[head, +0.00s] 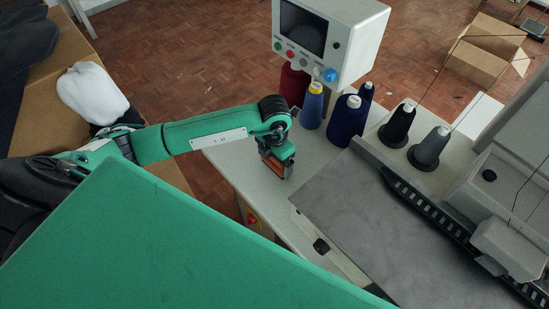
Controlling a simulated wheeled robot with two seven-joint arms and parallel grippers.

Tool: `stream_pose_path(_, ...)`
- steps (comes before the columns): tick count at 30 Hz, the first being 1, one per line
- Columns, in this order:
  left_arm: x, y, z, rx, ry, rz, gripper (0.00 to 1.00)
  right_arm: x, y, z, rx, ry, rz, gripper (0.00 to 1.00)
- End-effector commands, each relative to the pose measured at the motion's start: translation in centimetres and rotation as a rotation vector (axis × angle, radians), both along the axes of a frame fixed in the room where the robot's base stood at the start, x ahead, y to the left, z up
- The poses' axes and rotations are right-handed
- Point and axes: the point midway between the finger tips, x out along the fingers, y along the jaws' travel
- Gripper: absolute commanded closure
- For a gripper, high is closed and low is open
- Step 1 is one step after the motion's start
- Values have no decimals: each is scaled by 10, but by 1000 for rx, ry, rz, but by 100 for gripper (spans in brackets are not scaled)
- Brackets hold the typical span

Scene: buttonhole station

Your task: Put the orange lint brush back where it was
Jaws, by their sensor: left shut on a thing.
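My left gripper (279,172) points down over the pale tabletop (228,158), to the left of the grey work plate. It is shut on an orange thing with a dark lower edge, the orange lint brush (279,165), which is partly hidden by the fingers. I cannot tell whether the brush touches the tabletop. My right gripper is not in view.
Thread cones stand behind the gripper, including a yellow-and-blue one (312,106) and a dark blue one (346,121). A control box with a screen (327,38) rises behind them. The sewing machine (500,215) and grey plate (385,225) fill the right.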

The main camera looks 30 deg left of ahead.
Motion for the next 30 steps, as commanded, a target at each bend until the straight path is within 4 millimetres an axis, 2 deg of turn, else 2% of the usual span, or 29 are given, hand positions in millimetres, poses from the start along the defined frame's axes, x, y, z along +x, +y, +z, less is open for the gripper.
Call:
stream_pose_path(5,0,0,-3,0,0,0,31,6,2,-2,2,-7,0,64)
stream_pose_path(6,0,0,-4,0,1,0,8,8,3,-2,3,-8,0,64)
stream_pose_path(7,0,0,-3,0,0,0,2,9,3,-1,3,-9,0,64)
stream_pose_path(8,0,0,-3,0,1,0,0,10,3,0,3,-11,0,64)
stream_pose_path(18,1,0,5,-1,-2,0,0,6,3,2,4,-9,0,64)
stream_pose_path(20,1,0,13,-1,-2,0,0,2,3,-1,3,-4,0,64)
stream_pose_path(25,1,0,48,0,-4,0,0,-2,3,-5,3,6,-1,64)
stream_pose_path(30,1,0,85,-1,-4,-1,0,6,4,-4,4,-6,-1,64)
